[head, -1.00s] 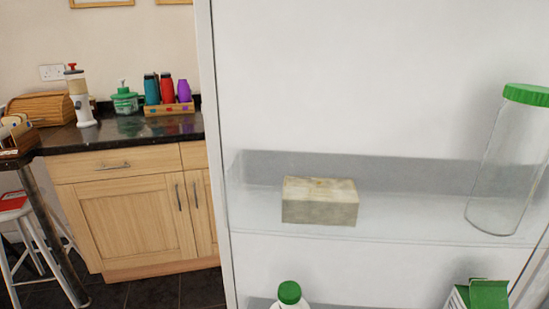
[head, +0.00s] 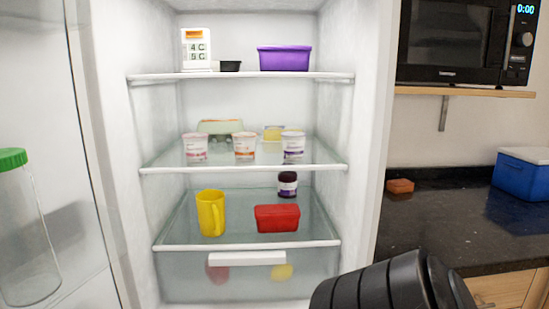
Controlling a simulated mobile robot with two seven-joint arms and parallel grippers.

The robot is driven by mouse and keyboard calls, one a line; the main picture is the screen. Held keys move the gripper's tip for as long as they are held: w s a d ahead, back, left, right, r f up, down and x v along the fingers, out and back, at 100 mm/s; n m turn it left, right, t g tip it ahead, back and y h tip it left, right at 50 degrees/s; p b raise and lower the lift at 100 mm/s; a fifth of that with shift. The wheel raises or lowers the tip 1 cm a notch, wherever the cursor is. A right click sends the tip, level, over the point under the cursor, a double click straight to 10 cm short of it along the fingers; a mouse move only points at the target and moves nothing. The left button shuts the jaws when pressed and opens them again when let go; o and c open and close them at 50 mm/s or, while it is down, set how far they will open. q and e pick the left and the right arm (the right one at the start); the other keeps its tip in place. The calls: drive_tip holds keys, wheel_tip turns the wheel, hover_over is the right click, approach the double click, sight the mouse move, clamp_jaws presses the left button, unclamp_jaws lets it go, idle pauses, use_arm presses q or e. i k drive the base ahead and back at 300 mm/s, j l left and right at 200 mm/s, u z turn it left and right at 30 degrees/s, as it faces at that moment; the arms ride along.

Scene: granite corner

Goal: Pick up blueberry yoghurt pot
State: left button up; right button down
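Three small white pots stand in a row on the middle glass shelf (head: 270,168) of the open fridge. The right one has a dark purple-blue label and looks like the blueberry yoghurt pot (head: 293,147). The middle pot (head: 244,147) has an orange-red label, and the left pot (head: 195,148) a pinkish one. The label text is too small to read. A black ribbed arm part of mine shows at the bottom right, below and in front of the shelves. Neither gripper is in view.
Behind the pots are an egg box (head: 220,127) and a yellow-lidded tub (head: 273,132). Below stand a yellow jug (head: 210,213), a red tub (head: 277,218) and a dark jar (head: 287,184). A purple tub (head: 284,58) is above. The open door is left, the counter (head: 440,230) right.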

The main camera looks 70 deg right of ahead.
sight(293, 142)
drive_tip(key=l+z, duration=0.15)
drive_tip(key=z, duration=0.3)
drive_tip(key=l+z, duration=0.1)
drive_tip(key=z, duration=0.35)
drive_tip(key=l+z, duration=0.15)
drive_tip(key=z, duration=0.3)
drive_tip(key=i+j+z, duration=0.2)
drive_tip(key=z, duration=0.2)
drive_tip(key=i+j+z, duration=0.15)
drive_tip(key=z, duration=0.25)
drive_tip(key=j, duration=0.1)
